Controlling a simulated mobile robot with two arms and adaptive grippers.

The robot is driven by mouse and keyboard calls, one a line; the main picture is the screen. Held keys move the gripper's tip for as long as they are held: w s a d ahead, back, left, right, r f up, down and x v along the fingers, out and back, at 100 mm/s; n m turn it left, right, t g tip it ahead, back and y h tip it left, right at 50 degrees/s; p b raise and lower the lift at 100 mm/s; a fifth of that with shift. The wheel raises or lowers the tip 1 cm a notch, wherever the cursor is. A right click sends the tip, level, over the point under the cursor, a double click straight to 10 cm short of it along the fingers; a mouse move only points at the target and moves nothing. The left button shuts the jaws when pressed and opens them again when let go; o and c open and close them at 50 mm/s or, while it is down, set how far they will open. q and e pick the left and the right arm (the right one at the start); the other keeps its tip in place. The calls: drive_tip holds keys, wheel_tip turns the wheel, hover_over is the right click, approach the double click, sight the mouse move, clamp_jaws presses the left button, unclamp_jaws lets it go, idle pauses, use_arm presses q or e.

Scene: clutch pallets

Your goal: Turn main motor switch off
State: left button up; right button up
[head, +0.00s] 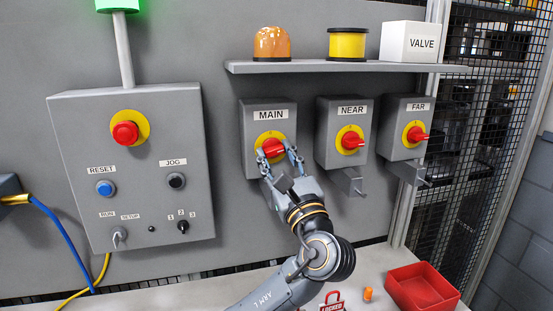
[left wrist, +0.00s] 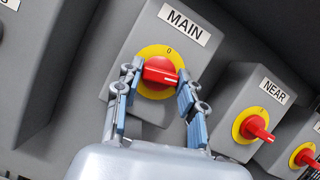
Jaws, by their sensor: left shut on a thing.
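The main motor switch is a red rotary handle (head: 273,148) on a yellow disc, on a grey box labelled MAIN (head: 267,115). In the left wrist view the red handle (left wrist: 160,71) lies roughly crosswise between the fingers, below the 0 mark on the disc. My left gripper (head: 276,158) is at this switch, its fingers shut on the red handle from both sides; it also shows in the left wrist view (left wrist: 157,85). Part of the handle and disc is hidden behind the fingers in the head view. My right gripper is not in view.
The NEAR switch (head: 351,140) and FAR switch (head: 416,135) are to the right. A control panel (head: 150,215) with a red emergency button (head: 125,133) is at left. A shelf (head: 345,67) runs above. A red tray (head: 422,287) and a red lock tag (head: 332,303) lie below.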

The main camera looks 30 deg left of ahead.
use_arm(q)
drive_tip(key=n+g, duration=0.1)
drive_tip(key=n, duration=0.2)
drive_tip(key=n+g+y+b, duration=0.1)
drive_tip(key=n+g, duration=0.1)
drive_tip(key=n, duration=0.1)
drive_tip(key=shift+w+d, duration=0.1)
drive_tip(key=shift+d, duration=0.05)
drive_tip(key=n+g, duration=0.2)
drive_tip(key=n, duration=0.3)
drive_tip(key=shift+r+b, duration=0.1)
drive_tip(key=shift+b, duration=0.3)
drive_tip(key=n, duration=0.2)
drive_tip(key=n+g+h, duration=0.1)
drive_tip(key=n, duration=0.1)
drive_tip(key=shift+r+g, duration=0.15)
drive_tip(key=shift+g, duration=0.15)
drive_tip(key=shift+r+n+g+h, duration=0.1)
drive_tip(key=shift+n+g+h, duration=0.35)
drive_tip(key=shift+n, duration=1.15)
drive_tip(key=o, duration=1.1)
drive_tip(key=shift+w, duration=0.1)
